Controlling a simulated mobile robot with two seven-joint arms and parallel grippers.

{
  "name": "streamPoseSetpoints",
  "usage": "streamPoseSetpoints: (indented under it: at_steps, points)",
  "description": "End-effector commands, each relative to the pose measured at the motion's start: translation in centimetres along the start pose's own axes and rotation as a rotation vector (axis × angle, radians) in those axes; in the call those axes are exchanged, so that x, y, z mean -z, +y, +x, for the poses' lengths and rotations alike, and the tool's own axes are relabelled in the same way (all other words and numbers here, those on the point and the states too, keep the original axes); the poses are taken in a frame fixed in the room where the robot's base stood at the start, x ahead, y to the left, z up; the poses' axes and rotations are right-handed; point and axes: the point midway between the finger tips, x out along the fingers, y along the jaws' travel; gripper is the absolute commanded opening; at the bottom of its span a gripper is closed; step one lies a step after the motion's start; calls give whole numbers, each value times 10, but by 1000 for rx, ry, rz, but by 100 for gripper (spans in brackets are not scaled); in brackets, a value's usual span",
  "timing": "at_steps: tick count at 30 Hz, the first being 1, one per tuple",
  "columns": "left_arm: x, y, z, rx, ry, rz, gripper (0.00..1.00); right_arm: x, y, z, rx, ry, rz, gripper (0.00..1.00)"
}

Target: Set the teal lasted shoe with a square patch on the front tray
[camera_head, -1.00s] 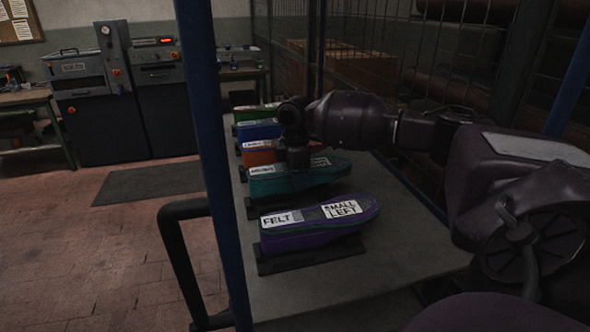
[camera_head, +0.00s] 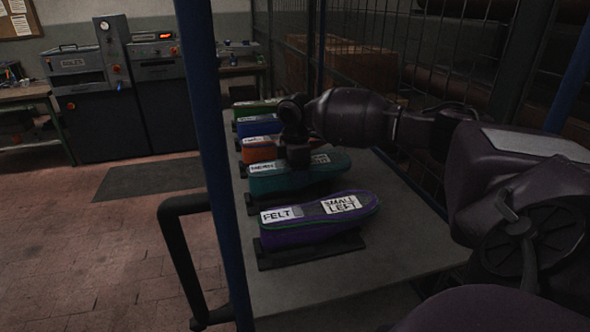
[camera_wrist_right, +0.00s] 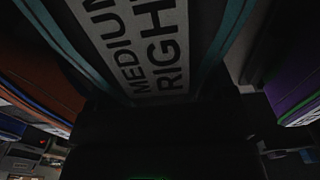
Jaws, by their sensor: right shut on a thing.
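The teal lasted shoe (camera_head: 300,182) is second nearest in a row on the long grey table (camera_head: 390,235). My right gripper (camera_head: 297,158) comes down on it from above and is shut on it, covering the middle of its top. A square patch there is hidden or too dark to tell. In the right wrist view the teal shoe (camera_wrist_right: 215,45) fills the top middle, with a MEDIUM RIGHT label. I cannot tell whether it is clear of its dark base. I cannot make out a front tray. My left gripper is not in view.
A purple shoe (camera_head: 315,222) labelled FELT, SMALL LEFT sits nearer on a dark base. Orange (camera_head: 260,151), blue (camera_head: 258,127) and green (camera_head: 256,109) shoes stand behind. A blue post (camera_head: 213,150) and black rail (camera_head: 172,240) stand left; a wire fence runs along the right.

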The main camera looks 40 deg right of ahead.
Motion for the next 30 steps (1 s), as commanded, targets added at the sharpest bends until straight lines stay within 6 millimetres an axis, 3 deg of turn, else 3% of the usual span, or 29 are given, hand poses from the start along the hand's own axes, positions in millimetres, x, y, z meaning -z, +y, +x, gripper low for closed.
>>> streamPoseSetpoints:
  at_steps: [25, 26, 30]
  points:
    - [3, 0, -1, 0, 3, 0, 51, 0, 0, 8, -1, 2, 0, 29]
    - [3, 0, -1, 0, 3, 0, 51, 0, 0, 9, -1, 2, 0, 78]
    - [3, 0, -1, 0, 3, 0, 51, 0, 0, 9, 0, 1, 0, 100]
